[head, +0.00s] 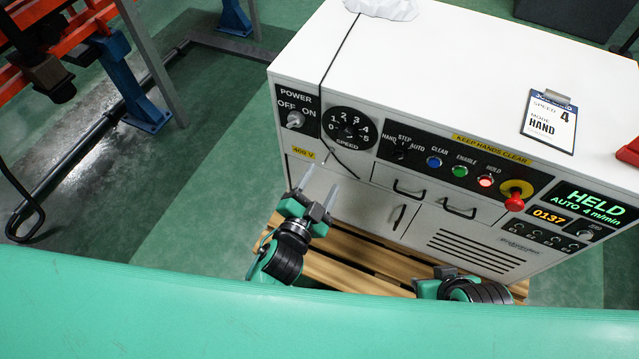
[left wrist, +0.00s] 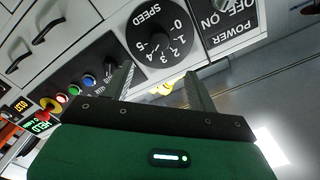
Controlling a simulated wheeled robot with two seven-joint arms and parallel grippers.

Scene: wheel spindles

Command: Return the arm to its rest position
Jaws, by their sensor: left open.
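My left gripper (head: 318,188) is open and empty, with its two fingers apart, just in front of the lower left part of the white control cabinet (head: 440,60). The fingers also show in the left wrist view (left wrist: 160,85), pointing toward the panel near the speed dial (left wrist: 157,35). In the head view the speed dial (head: 349,129) is above the fingers, apart from them. My right arm (head: 470,289) shows only in part at the bottom of the head view; its fingers are not seen clearly.
The cabinet front carries a power switch (head: 295,119), a red stop knob (head: 514,201), coloured buttons and drawer handles. A wooden pallet (head: 350,260) lies under it. A clipboard card (head: 550,120) lies on top. Blue and orange steelwork (head: 135,85) stands at left; green floor (head: 210,150) between is clear.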

